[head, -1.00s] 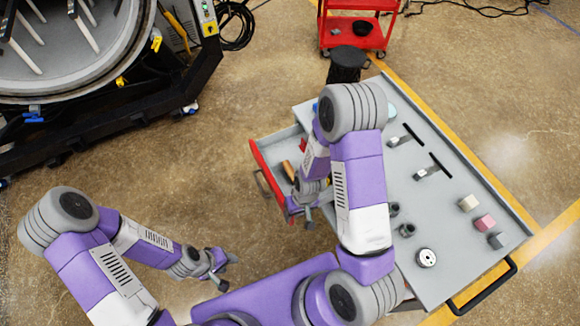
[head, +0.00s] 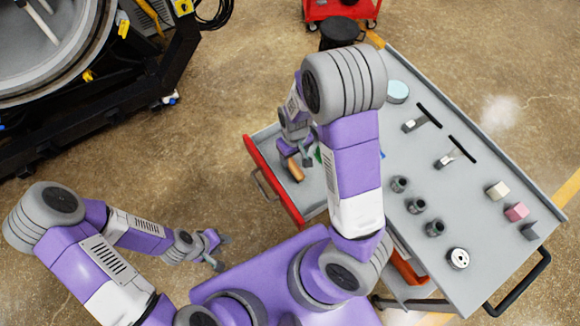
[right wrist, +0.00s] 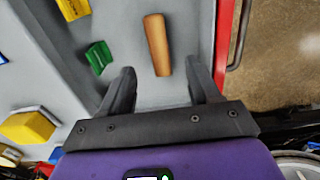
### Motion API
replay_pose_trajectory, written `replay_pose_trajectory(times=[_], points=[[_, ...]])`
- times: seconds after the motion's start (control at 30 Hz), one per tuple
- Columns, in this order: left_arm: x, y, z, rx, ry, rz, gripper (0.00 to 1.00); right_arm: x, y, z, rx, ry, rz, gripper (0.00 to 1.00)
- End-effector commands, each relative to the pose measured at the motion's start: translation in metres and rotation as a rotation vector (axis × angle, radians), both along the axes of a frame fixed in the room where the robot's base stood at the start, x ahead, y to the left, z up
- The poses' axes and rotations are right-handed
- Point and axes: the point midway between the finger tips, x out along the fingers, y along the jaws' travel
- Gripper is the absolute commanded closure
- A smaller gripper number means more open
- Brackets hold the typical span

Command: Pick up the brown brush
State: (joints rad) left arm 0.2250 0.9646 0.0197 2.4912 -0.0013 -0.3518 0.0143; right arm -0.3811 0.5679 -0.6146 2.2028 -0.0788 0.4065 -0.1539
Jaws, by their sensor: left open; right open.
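The brown brush (head: 295,169) lies in the open drawer of the grey cart, near the red drawer front. It also shows in the right wrist view (right wrist: 157,45) as a plain brown cylinder, just beyond the fingertips and between their lines. My right gripper (head: 294,158) is open and empty over the drawer; both its fingers (right wrist: 160,82) show in the right wrist view, apart from the brush. My left gripper (head: 221,252) is open and empty over the floor at the lower left.
The drawer's red front (head: 272,180) stands beside the brush. The cart top (head: 400,160) holds brushes, grey cylinders and small blocks. A furnace (head: 60,60) stands at upper left.

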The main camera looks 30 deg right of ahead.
Motion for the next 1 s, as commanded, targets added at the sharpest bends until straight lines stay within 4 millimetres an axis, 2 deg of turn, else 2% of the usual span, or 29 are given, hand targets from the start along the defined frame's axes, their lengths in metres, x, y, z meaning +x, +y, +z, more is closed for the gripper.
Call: replay_pose_trajectory(times=[0.03,0.1,0.47,0.73,1.0], points=[[0.000,0.000,-0.009,0.000,0.000,0.000,0.57,0.000,0.000,-0.009,0.000,0.000,0.000,0.38],[0.000,0.000,-0.013,0.000,-0.001,0.000,0.57,0.000,0.000,-0.014,0.000,0.000,0.000,0.38],[0.000,0.000,-0.023,0.000,-0.001,0.000,0.57,0.001,-0.001,-0.045,0.000,0.002,-0.001,0.38],[0.000,0.000,-0.037,0.000,-0.001,0.000,0.57,0.002,-0.002,-0.085,0.000,0.003,-0.001,0.38],[0.000,0.000,-0.036,0.000,-0.001,0.000,0.57,0.003,-0.002,-0.087,0.000,-0.001,0.001,0.40]])
